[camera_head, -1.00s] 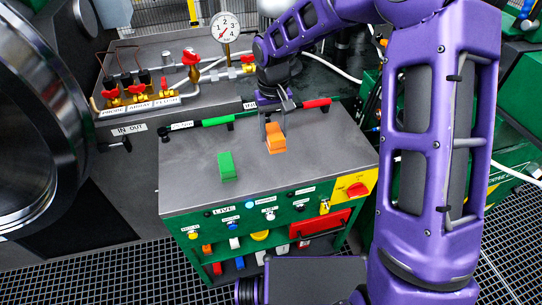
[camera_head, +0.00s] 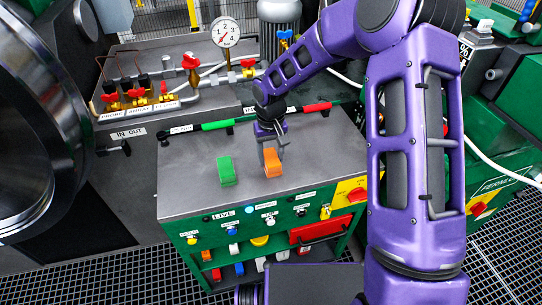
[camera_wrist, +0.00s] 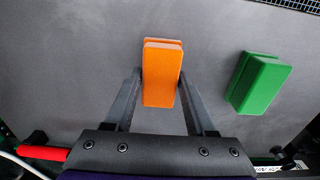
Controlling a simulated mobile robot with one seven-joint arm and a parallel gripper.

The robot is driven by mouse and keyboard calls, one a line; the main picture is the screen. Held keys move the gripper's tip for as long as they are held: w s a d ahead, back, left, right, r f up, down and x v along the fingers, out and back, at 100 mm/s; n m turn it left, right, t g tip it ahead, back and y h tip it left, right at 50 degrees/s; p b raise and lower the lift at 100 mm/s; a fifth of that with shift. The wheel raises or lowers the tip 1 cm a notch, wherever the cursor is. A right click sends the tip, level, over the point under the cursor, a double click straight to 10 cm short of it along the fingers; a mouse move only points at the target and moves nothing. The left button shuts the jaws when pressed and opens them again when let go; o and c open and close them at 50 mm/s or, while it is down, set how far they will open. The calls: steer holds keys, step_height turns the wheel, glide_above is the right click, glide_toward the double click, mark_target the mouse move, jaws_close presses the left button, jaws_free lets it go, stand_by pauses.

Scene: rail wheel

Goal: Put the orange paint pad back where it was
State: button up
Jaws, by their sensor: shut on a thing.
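The orange paint pad (camera_head: 272,162) is at the grey top of the cabinet (camera_head: 190,190), right of the green pad (camera_head: 227,171). My gripper (camera_head: 270,150) comes down on it from behind and is shut on it. In the wrist view the orange pad (camera_wrist: 162,75) sits between the two fingers (camera_wrist: 162,90), and the green pad (camera_wrist: 258,83) lies to the right, apart from it. I cannot tell whether the orange pad touches the cabinet top or hangs just above it.
A green handle (camera_head: 214,125) and a red handle (camera_head: 317,107) lie along the cabinet's back edge. Valves and a gauge (camera_head: 226,33) stand behind. The front panel has knobs and a red drawer (camera_head: 318,229). The cabinet top is bare left of the green pad.

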mark_target(271, 156)
steer(key=o, duration=1.3)
step_height(271, 156, up, 12)
steer(key=shift+r+p, duration=0.1)
steer(key=shift+p, duration=0.55)
